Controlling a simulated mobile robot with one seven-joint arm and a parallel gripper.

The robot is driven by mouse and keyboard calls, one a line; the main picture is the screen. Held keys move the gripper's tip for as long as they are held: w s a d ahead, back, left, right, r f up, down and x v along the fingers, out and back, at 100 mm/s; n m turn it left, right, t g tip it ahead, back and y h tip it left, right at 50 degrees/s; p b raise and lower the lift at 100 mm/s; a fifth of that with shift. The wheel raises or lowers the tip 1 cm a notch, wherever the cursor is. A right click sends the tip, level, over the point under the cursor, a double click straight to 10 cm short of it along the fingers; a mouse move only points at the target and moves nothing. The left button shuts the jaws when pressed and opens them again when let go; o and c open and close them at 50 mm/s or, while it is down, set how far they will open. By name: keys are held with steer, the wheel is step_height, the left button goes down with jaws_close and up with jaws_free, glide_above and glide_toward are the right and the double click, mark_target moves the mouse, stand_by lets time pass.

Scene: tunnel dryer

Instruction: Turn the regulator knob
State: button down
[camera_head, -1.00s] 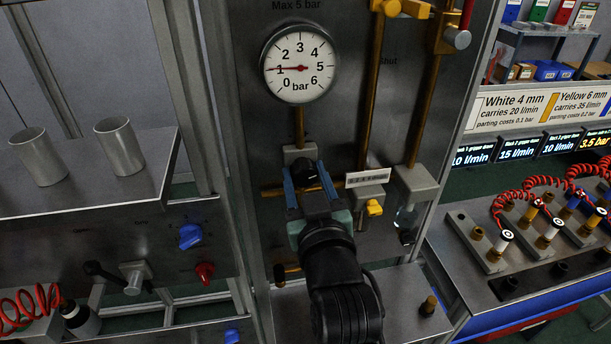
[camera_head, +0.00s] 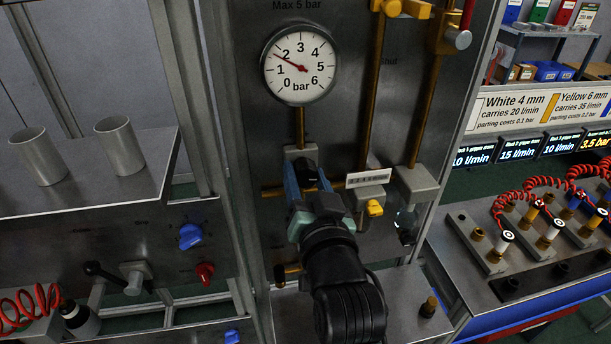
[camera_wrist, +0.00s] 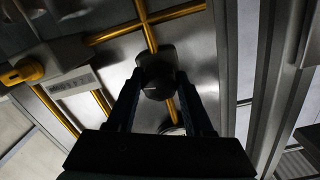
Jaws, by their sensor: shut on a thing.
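The regulator knob is a dark round knob (camera_head: 306,172) on the panel below the gauge. It also shows in the wrist view (camera_wrist: 158,82), between the two fingers. My gripper (camera_head: 307,178) is shut on the knob, one finger on each side, and is turned at a slant. The finger on the right partly hides the knob in the head view. The round white pressure gauge (camera_head: 299,65) sits above it, with its red needle just below 2 bar. The panel above the gauge reads "Max 5 bar".
A yellow valve lever (camera_head: 374,208) and a white label (camera_head: 368,177) are close to the right of my gripper. Brass pipes (camera_head: 371,90) run up the panel. A bench with red coiled hoses (camera_head: 530,195) is at the right. A shelf with two metal cups (camera_head: 120,145) is at the left.

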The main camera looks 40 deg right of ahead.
steer(key=shift+c, duration=1.4)
jaws_free()
steer(key=shift+s+a, duration=0.1)
steer(key=shift+s+a, duration=0.15)
steer(key=shift+s, duration=0.15)
steer(key=p+v, duration=0.2)
steer(key=v, duration=1)
steer(key=shift+r, duration=0.1)
